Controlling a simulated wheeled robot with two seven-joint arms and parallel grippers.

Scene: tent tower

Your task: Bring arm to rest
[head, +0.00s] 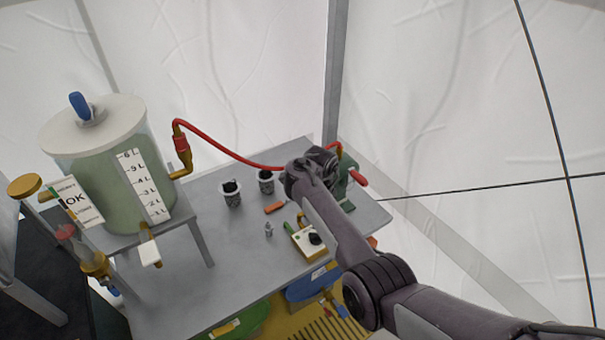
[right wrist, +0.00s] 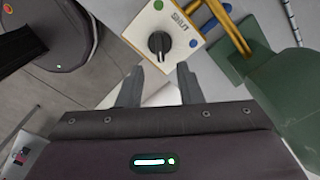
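My right arm (head: 345,235) reaches in from the lower right over the grey table (head: 180,290). Its wrist end is near the green machine (head: 340,187) at the table's right side, and the fingers are hidden in the head view. In the right wrist view my right gripper (right wrist: 159,86) is open, its two grey fingers apart with nothing held. A pale box with a black knob (right wrist: 159,44) lies just beyond the fingertips, apart from them. The same box shows in the head view (head: 305,242). My left gripper is not in view.
A lidded tank of green liquid (head: 110,165) stands on a stand at the left. A red hose (head: 225,151) runs from it toward the green machine. Two dark-patterned cups (head: 232,198) stand mid-table. Blue and green bins (head: 308,285) sit below the front edge.

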